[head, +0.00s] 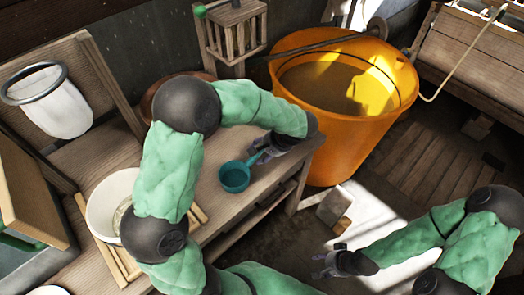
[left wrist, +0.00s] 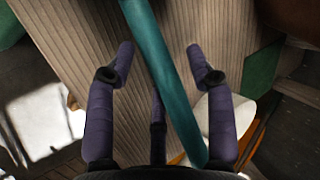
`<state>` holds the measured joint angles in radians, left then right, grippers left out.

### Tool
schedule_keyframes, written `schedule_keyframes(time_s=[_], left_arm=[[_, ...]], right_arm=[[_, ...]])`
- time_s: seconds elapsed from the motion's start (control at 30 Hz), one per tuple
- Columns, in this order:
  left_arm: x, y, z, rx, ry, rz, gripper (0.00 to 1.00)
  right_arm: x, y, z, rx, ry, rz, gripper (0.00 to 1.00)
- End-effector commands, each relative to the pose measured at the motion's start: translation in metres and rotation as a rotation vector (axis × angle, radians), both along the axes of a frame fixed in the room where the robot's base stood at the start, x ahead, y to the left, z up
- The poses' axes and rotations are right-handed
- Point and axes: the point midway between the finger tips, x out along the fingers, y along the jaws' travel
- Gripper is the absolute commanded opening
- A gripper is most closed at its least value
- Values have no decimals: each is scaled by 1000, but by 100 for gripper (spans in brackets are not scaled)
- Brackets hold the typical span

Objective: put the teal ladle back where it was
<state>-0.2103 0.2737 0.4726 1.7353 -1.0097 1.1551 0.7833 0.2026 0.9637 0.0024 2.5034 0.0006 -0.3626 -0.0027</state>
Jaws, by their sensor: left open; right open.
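The teal ladle (head: 234,178) is on the wooden bench, its bowl facing up and its handle pointing up and right in the head view. My left gripper (head: 268,150) is at the handle's end and partly hides it. In the left wrist view the teal handle (left wrist: 160,55) runs between the open fingers of the left gripper (left wrist: 158,62), with gaps visible on both sides. The bowl is outside that view. My right gripper (head: 328,264) is open and empty, low over the floor at the lower right, far from the ladle.
A large orange tub (head: 318,150) of brownish contents stands right of the bench (head: 215,215). A white bowl (head: 100,212) sits on a slatted frame at left. A white cloth bag in a ring (head: 52,105) and a wooden slatted cage (head: 236,40) stand behind.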

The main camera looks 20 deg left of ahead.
Motion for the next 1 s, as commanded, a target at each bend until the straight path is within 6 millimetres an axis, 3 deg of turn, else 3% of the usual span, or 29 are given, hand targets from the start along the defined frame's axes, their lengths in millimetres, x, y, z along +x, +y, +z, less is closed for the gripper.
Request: schedule_keyframes(time_s=[0.17,0.7,1.0], left_arm=[[0,-2,7,0,-1,-1,54],[-2,-53,90,-1,-2,-2,54],[-3,-63,105,0,1,-1,54]], right_arm=[[0,0,5,0,0,0,55],[0,0,40,0,0,0,55],[0,0,44,0,0,0,55]])
